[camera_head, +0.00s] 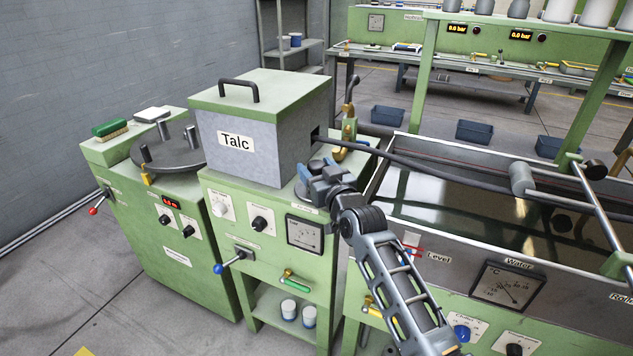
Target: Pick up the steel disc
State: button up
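My arm reaches up from the bottom right, and my gripper (316,172) is at the front right corner of the Talc box, low over the green cabinet top. Its fingers are small and partly hidden by my own wrist, so I cannot tell whether they are open or shut. A grey round edge (300,193) shows just under and left of my gripper; it may be the steel disc, but my gripper covers much of it. A larger grey round plate (168,155) with upright posts lies on the left cabinet, well away from my gripper.
The Talc box (235,165) with a lid handle stands directly left of my gripper. A black cable (430,168) runs from its side over the water trough (465,205). A brass fitting (340,150) stands behind my gripper. A green brush (110,129) lies far left.

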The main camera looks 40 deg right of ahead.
grip_shut()
dwell(0.3)
jog(key=shift+r, duration=0.1)
